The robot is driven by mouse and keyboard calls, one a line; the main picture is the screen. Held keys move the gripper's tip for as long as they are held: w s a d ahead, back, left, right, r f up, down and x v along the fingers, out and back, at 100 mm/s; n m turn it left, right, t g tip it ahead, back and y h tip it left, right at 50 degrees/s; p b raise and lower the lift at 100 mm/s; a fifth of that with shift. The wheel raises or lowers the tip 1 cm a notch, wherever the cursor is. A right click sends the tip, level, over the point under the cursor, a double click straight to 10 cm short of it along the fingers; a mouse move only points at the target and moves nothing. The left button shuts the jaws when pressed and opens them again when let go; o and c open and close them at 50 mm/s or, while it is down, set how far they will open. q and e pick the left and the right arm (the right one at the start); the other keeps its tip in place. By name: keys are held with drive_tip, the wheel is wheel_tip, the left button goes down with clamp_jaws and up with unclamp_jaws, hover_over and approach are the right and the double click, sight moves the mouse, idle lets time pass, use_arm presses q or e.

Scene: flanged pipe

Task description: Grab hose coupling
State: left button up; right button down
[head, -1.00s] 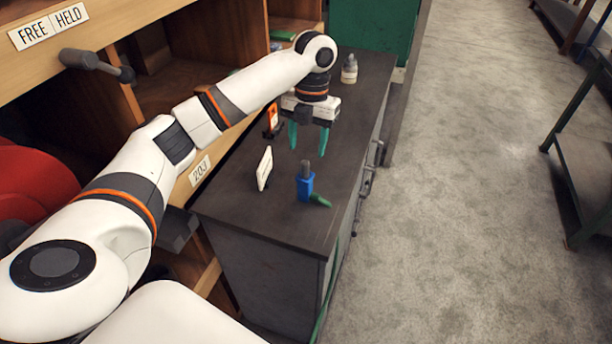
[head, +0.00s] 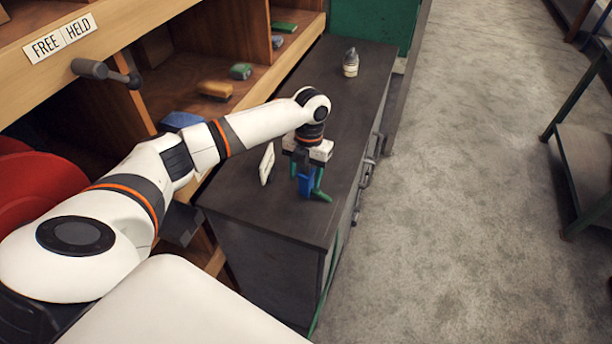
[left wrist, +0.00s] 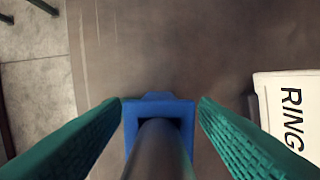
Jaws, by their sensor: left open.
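The upper part of the coupling is hidden by the gripper in the head view. My right gripper is not in view.
A white card (head: 267,164) stands left of the coupling; it reads RING in the left wrist view (left wrist: 290,112). A small grey bottle (head: 350,63) stands at the far end of the cabinet top (head: 275,215). Wooden shelves hold several small blocks at the left.

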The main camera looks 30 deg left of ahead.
use_arm(q)
clamp_jaws()
idle(0.3)
